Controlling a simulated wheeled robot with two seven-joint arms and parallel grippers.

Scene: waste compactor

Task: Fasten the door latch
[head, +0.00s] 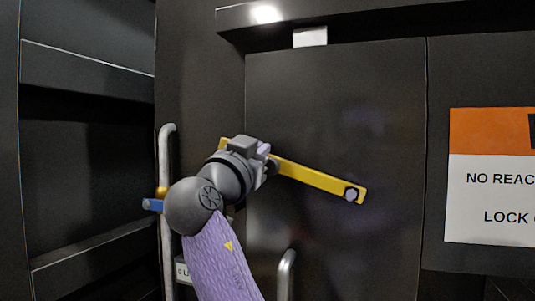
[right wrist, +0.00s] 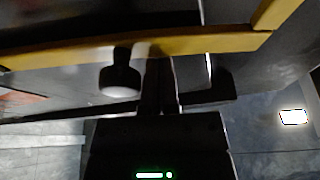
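The door latch is a yellow bar (head: 318,180) across the dark door (head: 340,110). It hangs from a bolt (head: 351,194) at its right end and slopes up to the left, where my right wrist partly hides it. My right gripper (head: 265,152) is at the bar's left part; its fingers are mostly hidden in the head view. In the right wrist view the bar (right wrist: 215,43) crosses in front of the dark fingers (right wrist: 160,85), which look close together and reach its edge. Whether they grip it is unclear. My left gripper is not in view.
A vertical grey handle (head: 167,145) stands left of my wrist, with a small blue piece (head: 152,204) beside it. Another grey handle (head: 287,272) is low on the door. An orange and white sign (head: 490,185) is at the right. A dark recess (head: 85,155) is at the left.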

